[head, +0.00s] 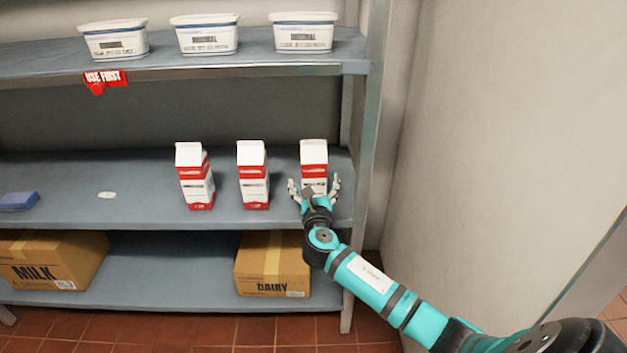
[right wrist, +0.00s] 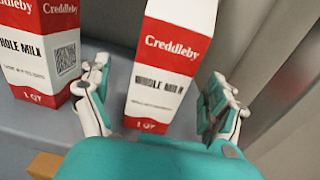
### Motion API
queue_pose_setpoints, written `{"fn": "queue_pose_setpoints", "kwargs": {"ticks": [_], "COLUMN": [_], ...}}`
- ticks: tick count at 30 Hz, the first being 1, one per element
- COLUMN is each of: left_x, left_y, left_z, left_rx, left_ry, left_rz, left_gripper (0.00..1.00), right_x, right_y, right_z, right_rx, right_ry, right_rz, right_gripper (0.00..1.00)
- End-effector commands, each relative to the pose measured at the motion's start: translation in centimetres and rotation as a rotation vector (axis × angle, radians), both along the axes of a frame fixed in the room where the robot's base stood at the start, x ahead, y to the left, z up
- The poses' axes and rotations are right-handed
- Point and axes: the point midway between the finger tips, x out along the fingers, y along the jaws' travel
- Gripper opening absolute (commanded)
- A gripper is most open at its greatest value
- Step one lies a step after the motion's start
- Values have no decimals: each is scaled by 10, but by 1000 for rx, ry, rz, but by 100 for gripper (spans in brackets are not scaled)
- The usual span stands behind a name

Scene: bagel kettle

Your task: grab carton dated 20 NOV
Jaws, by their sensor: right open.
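Three red and white milk cartons stand upright in a row on the middle shelf: the left carton (head: 195,178), the middle carton (head: 253,175) and the right carton (head: 314,160). My right gripper (head: 315,188) is open in front of the right carton, with a finger on each side of its lower part. The right wrist view shows the right carton (right wrist: 168,65) between the open fingers (right wrist: 158,105), with "Creddleby", "whole milk" and "1 QT" on it. The middle carton (right wrist: 42,55) stands to the left there. I cannot read a date on any carton. My left gripper is not in view.
The middle shelf (head: 130,213) also holds a blue object (head: 19,201) and a small white oval (head: 106,195). White tubs (head: 208,38) stand on the top shelf, with a red "USE FIRST" tag (head: 105,78). A metal post (head: 368,120) is close right of my gripper. Boxes (head: 272,268) sit below.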

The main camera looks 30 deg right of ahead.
Motion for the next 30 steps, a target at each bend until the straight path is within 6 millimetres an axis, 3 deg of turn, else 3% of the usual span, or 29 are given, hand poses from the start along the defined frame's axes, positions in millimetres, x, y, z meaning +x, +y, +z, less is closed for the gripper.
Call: {"fn": "queue_pose_setpoints", "kwargs": {"ticks": [5,12,21,30], "left_x": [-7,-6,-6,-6], "left_y": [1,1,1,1], "left_z": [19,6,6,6], "left_rx": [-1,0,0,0], "left_ry": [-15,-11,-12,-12], "left_rz": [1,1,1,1], "left_gripper": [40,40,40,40], "right_x": [12,40,42,42], "right_y": [-9,-26,-28,-27], "right_z": [-6,-9,-8,-8], "right_rx": [0,1,1,1], "right_ry": [0,0,2,2], "right_rz": [-2,0,1,1], "right_gripper": [92,92,91,52]}}
